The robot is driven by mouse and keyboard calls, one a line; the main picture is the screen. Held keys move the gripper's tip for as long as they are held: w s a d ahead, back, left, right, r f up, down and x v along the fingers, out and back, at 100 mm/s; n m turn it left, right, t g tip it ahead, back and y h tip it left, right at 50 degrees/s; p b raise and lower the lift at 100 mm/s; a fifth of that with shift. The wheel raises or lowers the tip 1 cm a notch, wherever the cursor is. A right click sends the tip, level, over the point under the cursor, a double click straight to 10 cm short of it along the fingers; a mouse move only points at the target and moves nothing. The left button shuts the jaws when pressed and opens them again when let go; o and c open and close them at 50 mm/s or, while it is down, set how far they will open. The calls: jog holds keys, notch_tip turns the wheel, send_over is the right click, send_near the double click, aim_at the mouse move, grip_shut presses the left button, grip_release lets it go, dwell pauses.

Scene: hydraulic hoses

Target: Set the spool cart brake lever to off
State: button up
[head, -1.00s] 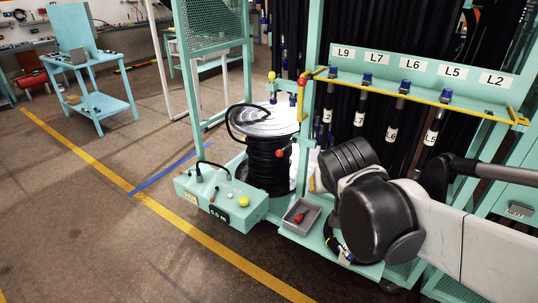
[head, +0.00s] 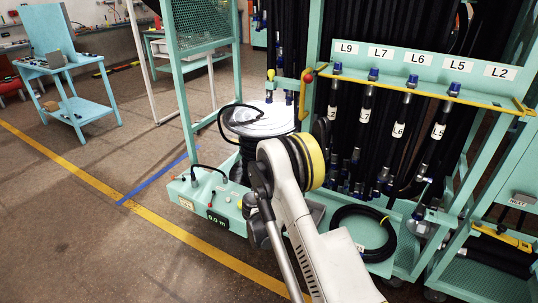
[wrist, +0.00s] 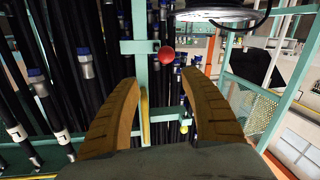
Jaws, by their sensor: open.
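The spool cart's silver reel top (head: 258,122) is left of the rack in the head view; my arm covers much of the spool below it. It also shows at the top of the wrist view (wrist: 222,13). My gripper (wrist: 158,80) is open, two brown fingers spread apart with nothing held between them. A red ball knob (wrist: 166,54) shows beyond the fingertips, apart from them. I cannot tell whether this is the brake lever's knob or which setting it shows. In the head view a red ball (head: 307,76) is at the rack's left post. My gripper is hidden there behind my arm.
The hose rack has a yellow bar (head: 420,92) and hanging labelled hoses. A coiled black hose (head: 362,232) lies on its base. Open floor lies left.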

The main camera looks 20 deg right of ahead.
jog(key=shift+t, duration=0.3)
jog(key=w+d+f+b, duration=0.1)
jog(key=w, duration=0.1)
jog(key=w+d+b, duration=0.1)
jog(key=w+d, duration=0.1)
jog(key=w, duration=0.1)
jog(key=w+d+f+b, duration=0.1)
jog(key=w+d, duration=0.1)
jog(key=shift+w+d+f, duration=0.1)
jog(key=shift+w+f, duration=0.2)
jog(key=shift+f, duration=0.05)
jog(key=shift+w+d+r+b, duration=0.1)
jog(key=shift+w+d+b, duration=0.2)
jog(key=shift+w+d, duration=0.2)
grip_shut()
